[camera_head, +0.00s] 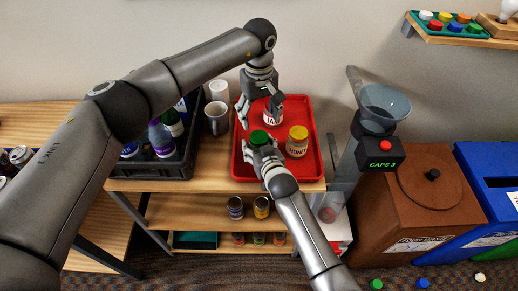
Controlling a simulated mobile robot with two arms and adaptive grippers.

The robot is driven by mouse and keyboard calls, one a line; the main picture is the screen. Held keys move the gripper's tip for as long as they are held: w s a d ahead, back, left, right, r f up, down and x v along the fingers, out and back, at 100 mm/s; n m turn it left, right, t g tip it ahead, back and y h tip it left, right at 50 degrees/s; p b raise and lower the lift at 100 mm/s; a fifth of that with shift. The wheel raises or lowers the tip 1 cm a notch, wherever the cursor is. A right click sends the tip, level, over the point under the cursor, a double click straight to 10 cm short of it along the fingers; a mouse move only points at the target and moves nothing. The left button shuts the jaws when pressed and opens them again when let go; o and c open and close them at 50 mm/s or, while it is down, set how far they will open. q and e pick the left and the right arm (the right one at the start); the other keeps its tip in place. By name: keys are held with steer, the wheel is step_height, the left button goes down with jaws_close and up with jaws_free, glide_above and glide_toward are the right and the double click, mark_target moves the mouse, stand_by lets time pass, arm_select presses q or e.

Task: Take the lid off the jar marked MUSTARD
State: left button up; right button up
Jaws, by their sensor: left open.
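A red tray (312,168) on the wooden table holds the jars. A jar marked JAM (272,118) stands at the back, partly covered by my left gripper. A jar with a yellow lid (297,140), its label reading like HONEY, stands at the right. A jar with a green lid (259,137) stands at the front left; its label is hidden, and I read MUSTARD on no jar. My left gripper (260,108) is open, pointing down over the back of the tray by the JAM jar. My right gripper (264,156) is at the green-lidded jar; whether its fingers grip it is unclear.
A grey funnel device (384,103) reading CAPS 3 stands at the right, beside brown (410,205) and blue (492,190) bins. Several caps lie on the floor.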

mark_target(259, 137)
steer(key=c, duration=1.2)
arm_select(q)
steer(key=m, duration=0.4)
steer(key=shift+m, duration=0.3)
steer(key=shift+f, duration=3.95)
steer(key=shift+c, duration=0.2)
steer(key=c, duration=1)
steer(key=shift+n, duration=1.7)
steer(key=shift+c, duration=0.2)
steer(key=o, duration=1.1)
